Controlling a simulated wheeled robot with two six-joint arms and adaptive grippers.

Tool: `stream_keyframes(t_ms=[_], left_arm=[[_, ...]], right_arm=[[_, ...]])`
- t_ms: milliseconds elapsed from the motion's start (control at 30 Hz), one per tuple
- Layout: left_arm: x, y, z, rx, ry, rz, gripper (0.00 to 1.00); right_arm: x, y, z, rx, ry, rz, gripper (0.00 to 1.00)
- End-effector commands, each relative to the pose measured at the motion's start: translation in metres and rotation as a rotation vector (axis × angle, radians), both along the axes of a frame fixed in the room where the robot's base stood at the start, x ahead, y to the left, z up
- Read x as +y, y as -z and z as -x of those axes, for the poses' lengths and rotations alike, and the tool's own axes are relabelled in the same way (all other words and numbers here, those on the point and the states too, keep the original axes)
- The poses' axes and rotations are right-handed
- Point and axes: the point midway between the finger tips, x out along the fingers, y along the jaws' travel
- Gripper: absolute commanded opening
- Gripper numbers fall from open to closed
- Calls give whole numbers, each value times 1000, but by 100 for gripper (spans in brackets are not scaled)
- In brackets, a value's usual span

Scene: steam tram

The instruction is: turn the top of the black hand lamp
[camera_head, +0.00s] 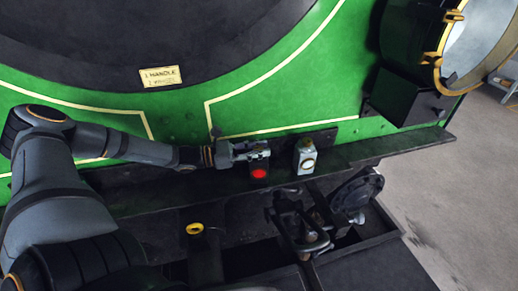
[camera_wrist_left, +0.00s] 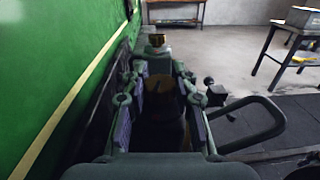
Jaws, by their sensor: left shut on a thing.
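The black hand lamp (camera_head: 259,174), with a red lens on its front, stands on the dark ledge at the foot of the green tram front. My left gripper (camera_head: 254,152) reaches in from the left and is shut on the top of this lamp. In the left wrist view, the gripper (camera_wrist_left: 160,92) has its fingers on both sides of the dark lamp top (camera_wrist_left: 164,112). The fingers hide much of the top, so its turned angle cannot be told. My right gripper is in neither view.
A dark coupling (camera_head: 300,222) juts out below. A big brass-rimmed headlamp (camera_head: 445,50) is at the upper right. Open floor (camera_head: 440,190) lies to the right.

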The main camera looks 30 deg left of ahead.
Motion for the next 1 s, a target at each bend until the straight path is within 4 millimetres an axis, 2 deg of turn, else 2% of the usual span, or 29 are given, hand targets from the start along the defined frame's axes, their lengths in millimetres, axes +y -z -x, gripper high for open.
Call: stream_keyframes(t_ms=[867,900,1000], left_arm=[[0,0,0,-1,15,1,0],[0,0,0,-1,15,1,33],[0,0,0,-1,15,1,46]], right_arm=[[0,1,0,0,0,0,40],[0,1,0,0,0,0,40],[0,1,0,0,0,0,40]])
